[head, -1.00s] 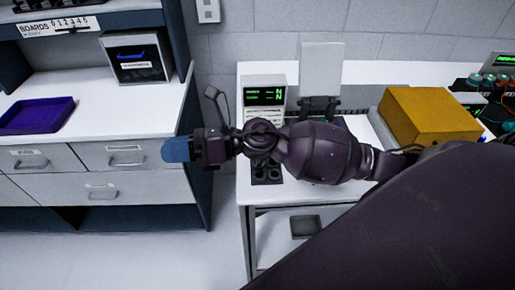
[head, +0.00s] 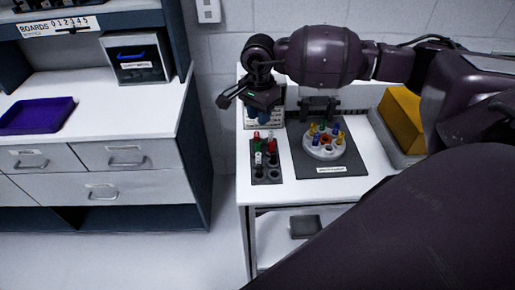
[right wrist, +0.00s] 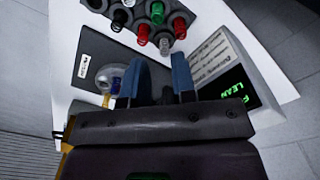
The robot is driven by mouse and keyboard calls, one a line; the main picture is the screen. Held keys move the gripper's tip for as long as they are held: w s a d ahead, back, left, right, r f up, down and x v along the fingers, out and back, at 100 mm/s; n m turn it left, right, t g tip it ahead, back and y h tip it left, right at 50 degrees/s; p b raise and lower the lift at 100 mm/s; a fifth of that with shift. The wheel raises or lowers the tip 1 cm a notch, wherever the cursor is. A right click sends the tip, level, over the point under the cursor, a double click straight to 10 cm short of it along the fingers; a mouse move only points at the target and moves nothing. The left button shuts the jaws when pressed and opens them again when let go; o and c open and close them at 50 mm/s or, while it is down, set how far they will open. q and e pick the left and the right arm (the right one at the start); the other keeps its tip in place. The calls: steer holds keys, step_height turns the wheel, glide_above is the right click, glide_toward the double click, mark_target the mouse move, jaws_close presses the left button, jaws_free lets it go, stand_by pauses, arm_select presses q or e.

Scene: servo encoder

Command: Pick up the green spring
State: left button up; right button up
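The green spring (right wrist: 157,12) stands in a dark holder (right wrist: 105,12) among red, black and pale springs, at the top of the right wrist view. The holder also shows in the head view (head: 261,179) at the table's left front, where the springs are too small to tell apart surely. My right gripper (head: 260,117) hangs just behind the holder, over the display box. In the right wrist view its two blue fingers (right wrist: 154,82) are apart with nothing between them. The green spring lies beyond the fingertips, not touched. My left gripper is not in view.
A round white piece with several coloured pegs (head: 324,150) sits on a dark mat (head: 345,168) right of the holder. A display box (right wrist: 222,72) stands close to the gripper. A yellow box (head: 400,118) is at the right. A purple tray (head: 38,116) lies on the left counter.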

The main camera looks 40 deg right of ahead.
mark_target(257, 143)
step_height(257, 143, down, 5)
steer(key=shift+a+f, duration=0.1)
steer(key=shift+s+a+f+p, duration=0.15)
steer(key=shift+f+p, duration=0.1)
steer(key=shift+f, duration=1.1)
steer(key=shift+a+f+p, duration=0.15)
steer(key=shift+f+p, duration=0.1)
steer(key=shift+f, duration=1.05)
jaws_close()
